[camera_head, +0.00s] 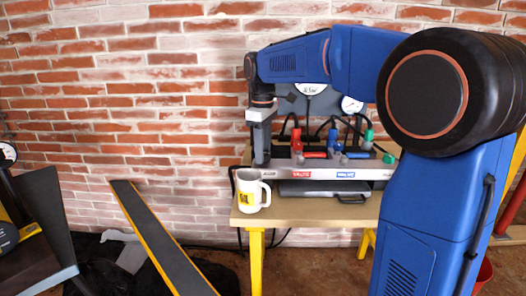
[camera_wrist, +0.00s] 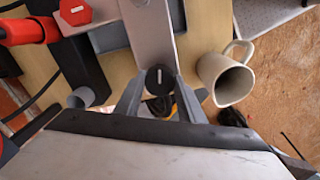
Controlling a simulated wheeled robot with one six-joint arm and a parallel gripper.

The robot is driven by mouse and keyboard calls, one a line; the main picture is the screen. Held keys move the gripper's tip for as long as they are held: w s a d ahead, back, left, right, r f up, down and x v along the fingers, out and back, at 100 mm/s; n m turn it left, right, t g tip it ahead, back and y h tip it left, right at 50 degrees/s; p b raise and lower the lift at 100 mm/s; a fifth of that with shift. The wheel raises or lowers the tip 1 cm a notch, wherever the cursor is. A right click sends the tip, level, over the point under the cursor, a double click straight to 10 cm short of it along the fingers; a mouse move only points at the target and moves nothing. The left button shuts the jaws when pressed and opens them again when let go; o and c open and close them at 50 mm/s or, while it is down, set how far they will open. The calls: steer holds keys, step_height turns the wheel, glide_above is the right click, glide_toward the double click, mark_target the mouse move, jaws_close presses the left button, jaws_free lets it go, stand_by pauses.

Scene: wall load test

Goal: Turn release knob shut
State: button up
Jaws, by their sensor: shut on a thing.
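The release knob looks to be the round black knob (camera_wrist: 160,76) with a pale line, at the end of a grey metal bar in the wrist view. The line runs roughly up and down in that picture. My gripper (camera_wrist: 160,88) has one finger on each side of the knob and is shut on it. In the head view my gripper (camera_head: 262,158) points down at the left end of the grey valve unit (camera_head: 312,187) on the wooden table. The knob is hidden there behind my gripper.
A white mug (camera_head: 252,194) stands at the table's left front, close to my gripper; it also shows in the wrist view (camera_wrist: 226,80). Red (camera_head: 297,141), blue (camera_head: 333,139) and green (camera_head: 368,135) fittings with black hoses are to the right. A brick wall stands behind.

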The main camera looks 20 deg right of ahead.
steer(key=m, duration=0.4)
steer(key=shift+m, duration=0.3)
steer(key=m, duration=0.3)
steer(key=shift+m, duration=0.3)
steer(key=m, duration=0.3)
steer(key=shift+m, duration=2)
steer(key=o, duration=1)
steer(key=shift+o, duration=0.2)
steer(key=shift+r, duration=0.15)
step_height(320, 180, up, 17)
steer(key=shift+a, duration=0.1)
